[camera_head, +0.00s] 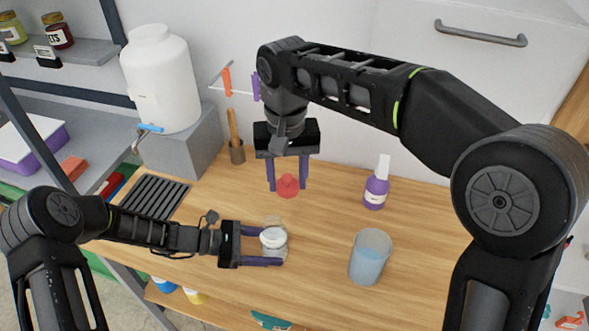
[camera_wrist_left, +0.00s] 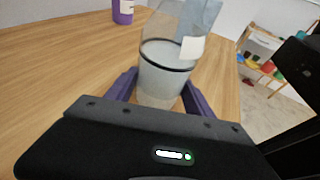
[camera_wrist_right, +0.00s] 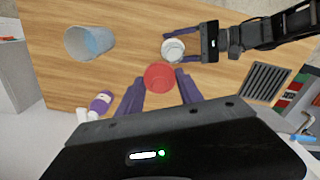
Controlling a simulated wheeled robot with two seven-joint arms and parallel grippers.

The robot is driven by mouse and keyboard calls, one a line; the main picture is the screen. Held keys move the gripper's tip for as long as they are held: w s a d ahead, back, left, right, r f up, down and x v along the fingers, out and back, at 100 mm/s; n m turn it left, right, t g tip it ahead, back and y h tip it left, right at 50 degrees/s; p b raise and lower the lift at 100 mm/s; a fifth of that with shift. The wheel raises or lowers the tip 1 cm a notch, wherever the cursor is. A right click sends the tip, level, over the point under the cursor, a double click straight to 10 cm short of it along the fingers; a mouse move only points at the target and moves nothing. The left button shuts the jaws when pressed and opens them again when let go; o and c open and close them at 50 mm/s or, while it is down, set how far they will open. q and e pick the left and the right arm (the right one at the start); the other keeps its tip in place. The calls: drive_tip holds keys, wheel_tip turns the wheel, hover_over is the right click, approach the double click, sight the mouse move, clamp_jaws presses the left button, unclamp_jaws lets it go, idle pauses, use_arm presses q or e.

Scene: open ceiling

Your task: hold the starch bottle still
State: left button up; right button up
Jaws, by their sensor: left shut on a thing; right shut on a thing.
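A clear bottle with white contents, which looks like the starch bottle (camera_head: 273,240), stands upright on the wooden table, with no cap visible on it. My left gripper (camera_head: 281,246) is shut around its sides from the left. The left wrist view shows the bottle (camera_wrist_left: 165,75) between both fingers, with a pale label on it. My right gripper (camera_head: 288,188) points down behind the bottle and is shut on a red cap-like piece (camera_head: 288,187). The red piece (camera_wrist_right: 159,77) also shows between the fingertips in the right wrist view, apart from the bottle.
A beaker of bluish liquid (camera_head: 369,258) stands right of the bottle. A purple bottle with a white top (camera_head: 376,190) stands at the back right. A white jug (camera_head: 160,80) sits on a grey block. A dark ribbed tray (camera_head: 152,196) lies at the left. The table's front right is clear.

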hover_over(272, 220)
drive_tip(key=shift+n, duration=0.3)
wheel_tip(272, 220, down, 5)
drive_tip(key=shift+f, duration=0.1)
drive_tip(key=shift+f, duration=1.95)
drive_tip(key=shift+f, duration=1)
idle(1.4)
drive_tip(key=o, duration=1.8)
drive_tip(key=shift+o, duration=0.2)
